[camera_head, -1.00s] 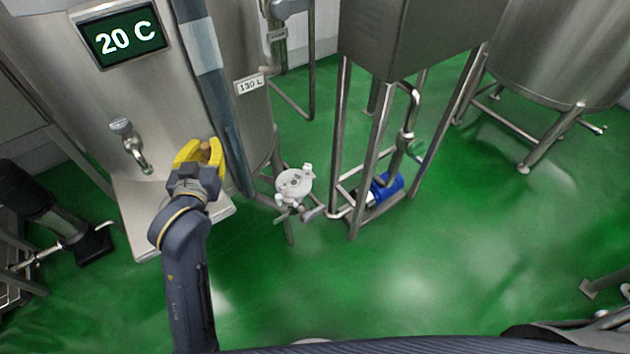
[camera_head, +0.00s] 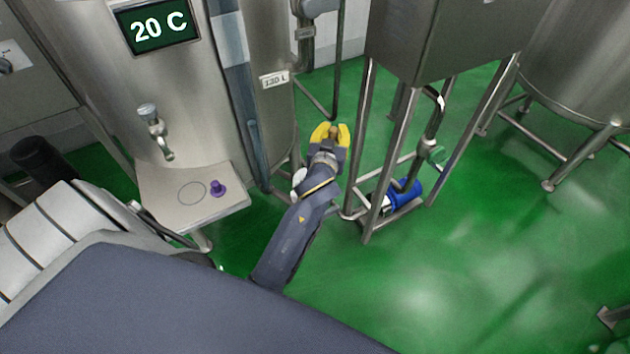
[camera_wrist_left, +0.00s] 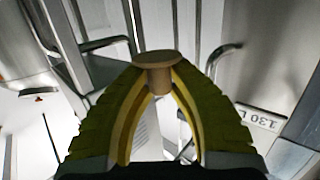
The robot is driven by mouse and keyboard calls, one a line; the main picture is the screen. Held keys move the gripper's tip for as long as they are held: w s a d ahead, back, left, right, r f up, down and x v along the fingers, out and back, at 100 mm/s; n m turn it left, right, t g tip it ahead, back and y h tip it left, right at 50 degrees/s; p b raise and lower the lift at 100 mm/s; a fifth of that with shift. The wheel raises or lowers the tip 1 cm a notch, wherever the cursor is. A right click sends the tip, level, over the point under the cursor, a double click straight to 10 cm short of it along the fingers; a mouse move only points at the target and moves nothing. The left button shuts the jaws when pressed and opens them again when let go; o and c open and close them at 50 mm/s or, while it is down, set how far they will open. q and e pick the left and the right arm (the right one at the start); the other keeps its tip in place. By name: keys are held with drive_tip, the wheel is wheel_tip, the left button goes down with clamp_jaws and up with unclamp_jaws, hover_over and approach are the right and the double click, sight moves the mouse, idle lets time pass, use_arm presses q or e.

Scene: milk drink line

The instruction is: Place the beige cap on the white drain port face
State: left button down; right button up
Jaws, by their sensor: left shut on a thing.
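My left gripper (camera_head: 331,133) has yellow fingers and is in front of the tank in the head view. In the left wrist view it is shut on the beige cap (camera_wrist_left: 159,62), a round disc with a short stem. The stem is between the fingertips and the disc faces outward. In the head view the cap is hard to make out between the fingers. The white drain port (camera_head: 298,181) is low by the tank, mostly hidden behind my left forearm. Its face does not show now. The gripper appears beyond and right of it in the picture. My right gripper is not in view.
A steel frame (camera_head: 365,150) with a blue pump (camera_head: 404,193) stands just right of the gripper. The tank has a tap (camera_head: 155,135) and a shelf (camera_head: 165,218) with a purple piece (camera_head: 218,189). Green floor (camera_head: 480,260) is open at right.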

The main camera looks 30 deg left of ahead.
use_arm(q)
drive_tip(key=w+a+f+n+g+y, duration=0.3)
drive_tip(key=a+f+n+y, duration=0.15)
drive_tip(key=a+f, duration=0.45)
hover_over(299, 177)
drive_tip(key=d, duration=0.5)
drive_tip(key=shift+m, duration=0.35)
drive_tip(key=f, duration=1.4)
drive_tip(key=shift+w+a+f, duration=0.1)
drive_tip(key=shift+w+f, duration=0.05)
drive_tip(key=shift+w, duration=0.2)
drive_tip(key=shift+f, duration=2.35)
drive_tip(key=shift+f, duration=0.5)
